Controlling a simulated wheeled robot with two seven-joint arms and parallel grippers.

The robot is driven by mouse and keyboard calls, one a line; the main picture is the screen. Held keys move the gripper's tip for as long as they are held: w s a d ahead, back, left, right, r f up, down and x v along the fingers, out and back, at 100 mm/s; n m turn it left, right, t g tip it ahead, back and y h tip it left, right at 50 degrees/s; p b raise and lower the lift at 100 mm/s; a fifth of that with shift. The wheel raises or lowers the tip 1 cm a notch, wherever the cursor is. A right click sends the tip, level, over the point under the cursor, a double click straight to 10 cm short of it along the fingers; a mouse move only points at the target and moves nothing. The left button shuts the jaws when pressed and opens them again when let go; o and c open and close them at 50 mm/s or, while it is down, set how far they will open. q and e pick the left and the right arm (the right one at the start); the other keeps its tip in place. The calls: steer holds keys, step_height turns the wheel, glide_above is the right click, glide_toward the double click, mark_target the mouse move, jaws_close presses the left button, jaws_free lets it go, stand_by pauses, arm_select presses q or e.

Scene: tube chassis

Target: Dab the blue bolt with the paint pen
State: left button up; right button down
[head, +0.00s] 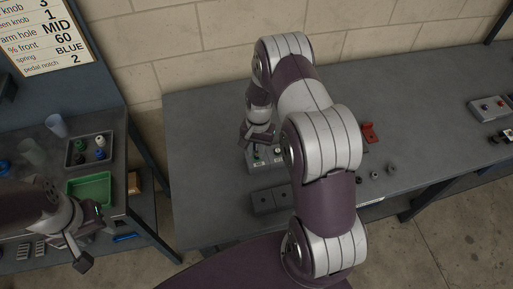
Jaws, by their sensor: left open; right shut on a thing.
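My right gripper (258,136) is over the back middle of the long grey bench, above a small grey block (255,168) with green and white marks. It is shut on a small thin thing, most likely the paint pen, which points down toward the block; its shape is hard to make out. My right arm hides part of the block and the bench. I cannot pick out the blue bolt for sure. My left gripper (84,240) is open and empty at the front of the left bench.
A tray (70,161) with white, green, black and blue knobs and a green bin (73,186) are on the left bench, near clear cups (57,125). A dark two-part block (270,200), a red part (370,133) and small dark rings (376,174) are on the long bench (430,130).

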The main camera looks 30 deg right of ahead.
stand_by(0.4)
step_height(320, 180, up, 6)
steer(key=p, duration=0.5)
stand_by(0.3)
